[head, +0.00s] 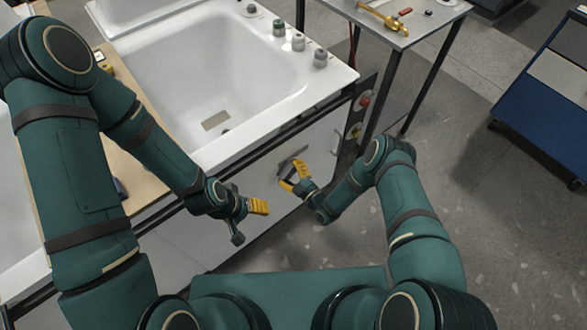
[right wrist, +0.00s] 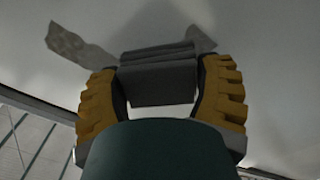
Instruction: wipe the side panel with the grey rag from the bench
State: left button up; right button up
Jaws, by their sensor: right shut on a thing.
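My right gripper (head: 294,176) is at the white side panel (head: 322,143) below the tub's rim. Its yellow fingers are shut on the grey rag (head: 293,155). In the right wrist view the rag (right wrist: 160,82) is folded between the two fingers (right wrist: 158,100), with its ends spreading out on both sides. The pale panel surface (right wrist: 250,60) is close behind it; whether the rag touches it I cannot tell. My left gripper (head: 257,207) is in front of the panel, left of the right one. Nothing shows in it, and its finger gap cannot be made out.
A metal table (head: 405,22) with a yellow tool (head: 382,17) stands at the upper right. A blue cabinet (head: 545,100) is at the far right. The grey floor between is clear.

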aim_at(309, 147)
jog(key=shift+s+a, duration=0.5)
jog(key=shift+a, duration=0.25)
jog(key=shift+s+a, duration=0.5)
jog(key=shift+a, duration=0.25)
jog(key=shift+r+p, duration=1)
jog(key=shift+r, duration=0.15)
jog(key=shift+w+d+f+b, duration=0.2)
jog(key=shift+w+d+b, duration=0.3)
jog(key=shift+d, duration=0.35)
jog(key=shift+w+d+r+b, duration=0.1)
jog(key=shift+w+d+b, duration=0.5)
jog(key=shift+w+d, duration=0.4)
jog(key=shift+w+d+r+b, duration=0.1)
jog(key=shift+w+d+b, duration=0.6)
jog(key=shift+d, duration=0.5)
jog(key=shift+w+d+f+b, duration=0.1)
jog(key=shift+w+d+b, duration=0.25)
jog(key=shift+w+d, duration=0.3)
jog(key=shift+w+d+b, duration=0.35)
jog(key=shift+w+d, duration=0.05)
jog(key=shift+d, duration=0.35)
jog(key=shift+w+d, duration=0.55)
jog(key=shift+d, duration=0.35)
jog(key=shift+w+d, duration=0.4)
jog(key=shift+d, duration=0.25)
